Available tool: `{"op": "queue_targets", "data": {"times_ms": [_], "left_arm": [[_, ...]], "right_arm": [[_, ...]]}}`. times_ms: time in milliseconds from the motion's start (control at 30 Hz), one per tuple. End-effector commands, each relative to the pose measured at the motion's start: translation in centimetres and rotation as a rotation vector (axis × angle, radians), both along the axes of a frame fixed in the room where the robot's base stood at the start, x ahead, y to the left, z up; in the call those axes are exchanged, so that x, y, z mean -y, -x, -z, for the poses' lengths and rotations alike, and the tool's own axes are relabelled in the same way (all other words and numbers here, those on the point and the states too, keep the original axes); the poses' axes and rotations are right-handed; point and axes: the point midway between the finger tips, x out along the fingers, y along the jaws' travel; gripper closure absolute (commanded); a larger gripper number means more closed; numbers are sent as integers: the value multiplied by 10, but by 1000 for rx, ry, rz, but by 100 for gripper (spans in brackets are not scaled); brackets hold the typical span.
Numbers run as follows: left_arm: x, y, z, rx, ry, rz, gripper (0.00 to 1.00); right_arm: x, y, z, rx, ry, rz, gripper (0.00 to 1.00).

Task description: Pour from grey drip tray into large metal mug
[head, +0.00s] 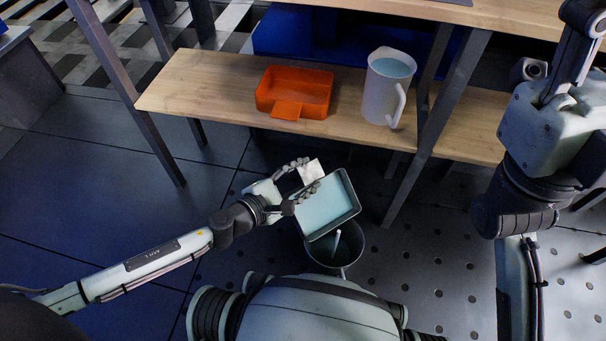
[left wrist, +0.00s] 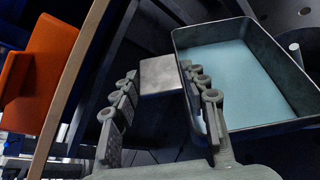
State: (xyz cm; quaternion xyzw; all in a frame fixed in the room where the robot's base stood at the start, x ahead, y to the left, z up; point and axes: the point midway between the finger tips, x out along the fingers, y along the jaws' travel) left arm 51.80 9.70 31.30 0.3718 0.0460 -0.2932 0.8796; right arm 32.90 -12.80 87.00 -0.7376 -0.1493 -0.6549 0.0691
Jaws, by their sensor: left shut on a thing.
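The grey drip tray (head: 349,184) is a shallow dark rectangular pan with pale blue liquid spread across it. It also shows at the right of the left wrist view (left wrist: 181,42). My left gripper (head: 306,179) holds the tray from its left side; a pale flat tab shows between the fingers. A dark round vessel, seemingly the large metal mug (head: 350,255), stands below and just beyond the tray's near edge, partly hidden by it. A pale, stick-like streak shows inside the mug; I cannot tell what it is. My right gripper is not clearly in view.
An orange tray (head: 314,98) and a light jug (head: 378,98) holding pale blue liquid stand on the wooden shelf (head: 205,85). Dark table legs (head: 447,105) rise beyond the held tray. The floor left of the shelf is clear.

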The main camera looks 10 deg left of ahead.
Motion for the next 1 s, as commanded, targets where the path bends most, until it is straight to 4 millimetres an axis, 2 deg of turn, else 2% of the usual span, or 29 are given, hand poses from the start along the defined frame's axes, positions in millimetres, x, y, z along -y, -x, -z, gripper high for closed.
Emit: {"op": "queue_targets", "data": {"times_ms": [1000], "left_arm": [[4,3,-6,31,-29,1,100]], "right_arm": [[0,0,-2,0,0,0,60]]}}
